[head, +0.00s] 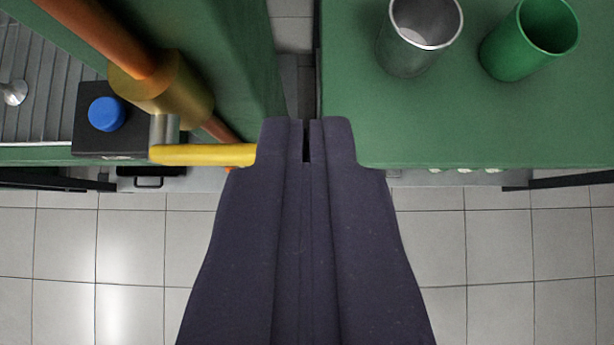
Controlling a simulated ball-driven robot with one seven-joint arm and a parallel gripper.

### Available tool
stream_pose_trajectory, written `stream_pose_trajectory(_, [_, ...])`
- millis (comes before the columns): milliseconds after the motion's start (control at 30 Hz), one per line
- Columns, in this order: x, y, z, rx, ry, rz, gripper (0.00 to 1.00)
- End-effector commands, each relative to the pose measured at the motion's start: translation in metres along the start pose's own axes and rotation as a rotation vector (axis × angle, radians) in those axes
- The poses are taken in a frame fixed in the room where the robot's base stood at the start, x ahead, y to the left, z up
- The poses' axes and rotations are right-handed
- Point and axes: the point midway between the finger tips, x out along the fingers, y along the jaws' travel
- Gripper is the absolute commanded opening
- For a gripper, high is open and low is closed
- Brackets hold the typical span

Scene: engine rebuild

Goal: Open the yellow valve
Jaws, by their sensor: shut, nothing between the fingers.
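The yellow valve handle (202,154) is a flat yellow lever at the left of the head view. It hangs from a short grey stem under a brass valve body (165,88) on an orange-brown copper pipe (95,35). The lever lies crosswise in the picture, at an angle to the slanting pipe. My gripper (305,140) is dark, shut and empty, just right of the lever. The lever's right end meets the gripper's left edge in the picture, and I cannot tell whether they touch.
A black box with a blue button (106,114) sits left of the lever. A grey metal cup (420,38) and a green cup (530,40) stand on a green surface (440,125) at right. Pale tiled floor (520,250) shows below, with a narrow gap between the green surfaces.

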Motion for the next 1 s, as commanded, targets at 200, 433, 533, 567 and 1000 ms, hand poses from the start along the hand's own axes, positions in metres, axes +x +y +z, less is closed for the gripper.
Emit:
stream_pose_trajectory(200, [0.032,0.0,0.018,0.0,-0.001,0.0,0.0])
stream_pose_trajectory(433, [0.042,0.0,0.028,0.0,0.001,0.0,0.0])
stream_pose_trajectory(533, [0.043,0.0,0.028,0.0,0.001,0.0,0.0])
stream_pose_trajectory(567, [0.042,0.0,0.028,0.0,0.001,0.0,0.0])
stream_pose_trajectory(1000, [0.043,0.002,0.029,0.022,0.001,-0.017,0.0])
